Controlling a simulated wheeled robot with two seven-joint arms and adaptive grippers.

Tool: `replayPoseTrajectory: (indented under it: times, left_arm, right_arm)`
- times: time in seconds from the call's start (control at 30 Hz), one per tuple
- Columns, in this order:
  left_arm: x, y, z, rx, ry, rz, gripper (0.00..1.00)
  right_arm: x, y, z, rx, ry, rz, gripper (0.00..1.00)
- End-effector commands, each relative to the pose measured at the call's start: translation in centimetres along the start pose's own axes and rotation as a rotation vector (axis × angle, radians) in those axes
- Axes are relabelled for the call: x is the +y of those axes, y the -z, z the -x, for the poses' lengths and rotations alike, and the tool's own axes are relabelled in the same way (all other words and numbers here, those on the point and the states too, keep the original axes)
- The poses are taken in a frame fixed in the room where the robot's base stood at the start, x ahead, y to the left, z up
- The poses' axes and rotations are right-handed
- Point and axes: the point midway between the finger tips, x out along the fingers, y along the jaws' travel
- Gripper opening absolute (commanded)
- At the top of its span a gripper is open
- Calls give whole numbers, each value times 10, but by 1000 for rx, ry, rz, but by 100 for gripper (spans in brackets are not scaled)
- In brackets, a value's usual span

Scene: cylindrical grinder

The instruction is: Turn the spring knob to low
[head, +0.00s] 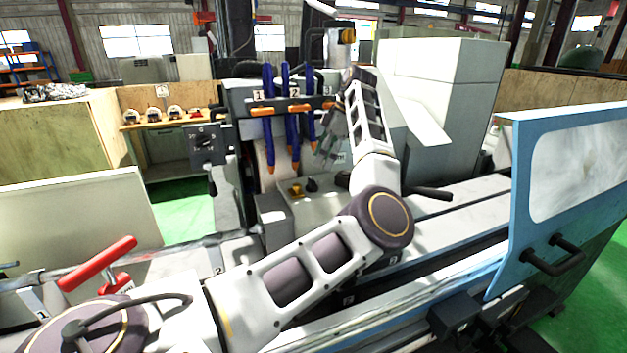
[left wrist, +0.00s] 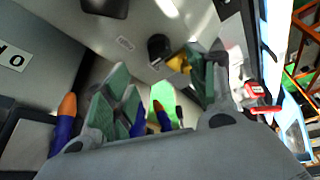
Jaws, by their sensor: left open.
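A black knob (head: 311,184) and a yellow knob (head: 295,189) stand on the pale machine housing in the middle of the head view. In the left wrist view the black knob (left wrist: 158,47) and the yellow knob (left wrist: 180,62) show beyond the fingers. No readable low mark shows, and I cannot tell which knob is the spring knob. My left gripper (head: 329,146) is above and to the right of these knobs, beside the blue hoses. In the left wrist view its green-padded fingers (left wrist: 163,92) are spread with nothing held. My right gripper is not in view.
Blue hoses with orange tips (head: 292,120) hang close to the left gripper. A grey box with a black dial (head: 203,140) stands to the left. A red handle (head: 97,264) is at the lower left, and a blue-framed door (head: 560,180) is at the right.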

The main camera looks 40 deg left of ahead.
Motion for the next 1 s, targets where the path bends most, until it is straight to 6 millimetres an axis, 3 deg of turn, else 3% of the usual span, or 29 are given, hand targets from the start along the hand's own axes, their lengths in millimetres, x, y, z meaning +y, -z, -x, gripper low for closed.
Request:
replayPoseTrajectory:
  times: [0.8,1.0]
  left_arm:
    - [0,0,-72,1,2,0,58]
    - [0,0,-80,1,0,1,58]
  right_arm:
    - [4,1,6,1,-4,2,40]
    - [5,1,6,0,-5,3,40]
